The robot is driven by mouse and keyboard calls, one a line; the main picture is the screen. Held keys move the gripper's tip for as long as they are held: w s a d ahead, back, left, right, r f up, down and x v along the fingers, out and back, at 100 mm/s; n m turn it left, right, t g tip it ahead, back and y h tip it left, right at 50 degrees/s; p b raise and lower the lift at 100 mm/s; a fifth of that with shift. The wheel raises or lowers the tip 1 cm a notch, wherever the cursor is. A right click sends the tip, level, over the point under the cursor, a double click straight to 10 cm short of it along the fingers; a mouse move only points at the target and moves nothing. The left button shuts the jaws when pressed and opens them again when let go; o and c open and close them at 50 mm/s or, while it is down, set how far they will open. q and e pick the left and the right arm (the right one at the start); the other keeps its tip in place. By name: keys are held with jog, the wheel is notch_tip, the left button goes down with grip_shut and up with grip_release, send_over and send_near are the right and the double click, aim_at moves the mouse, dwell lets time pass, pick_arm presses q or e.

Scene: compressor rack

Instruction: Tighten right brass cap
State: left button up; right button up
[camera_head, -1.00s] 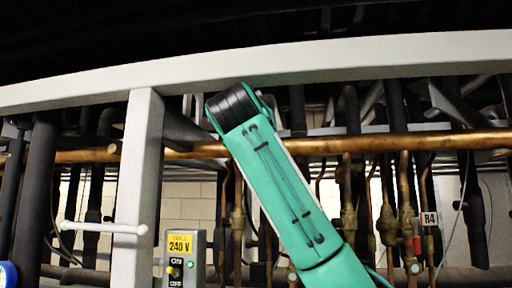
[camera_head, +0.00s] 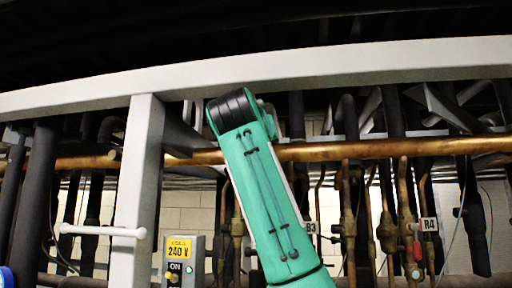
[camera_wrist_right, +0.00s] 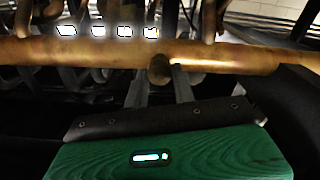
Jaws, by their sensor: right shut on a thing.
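My right gripper (camera_wrist_right: 159,85) shows in the right wrist view, with its two grey fingers pointing at the horizontal copper pipe (camera_wrist_right: 70,52). The fingers stand on either side of a small round brass cap (camera_wrist_right: 159,69) on the pipe's near side and are shut on it. In the head view the pipe (camera_head: 350,149) runs across the rack, and another small round stub (camera_head: 114,155) shows on it at the left. My green arm hides part of the pipe there; the right gripper and the held cap are hidden.
A pale beam (camera_head: 300,75) crosses above the pipe, with a post (camera_head: 136,190) at the left carrying a white handle (camera_head: 102,230). A 240 V switch box (camera_head: 184,262) stands beside the post. Thin copper lines with valves (camera_head: 388,230) hang close together at right.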

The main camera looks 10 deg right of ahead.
jog(key=shift+w+f, duration=0.1)
jog(key=shift+f, duration=0.1)
dwell(0.3)
jog(key=o, duration=1)
jog(key=shift+r, duration=0.1)
pick_arm(q)
jog(key=f+b, duration=0.1)
jog(key=w+f+b, duration=0.1)
jog(key=f+b, duration=0.1)
jog(key=w+f+b, duration=0.1)
jog(key=b, duration=0.1)
jog(key=shift+d+f, duration=0.2)
pick_arm(e)
jog(key=v, duration=1.4)
pick_arm(q)
jog(key=shift+s, duration=0.2)
jog(key=shift+s+a, duration=0.2)
jog(key=shift+s, duration=0.2)
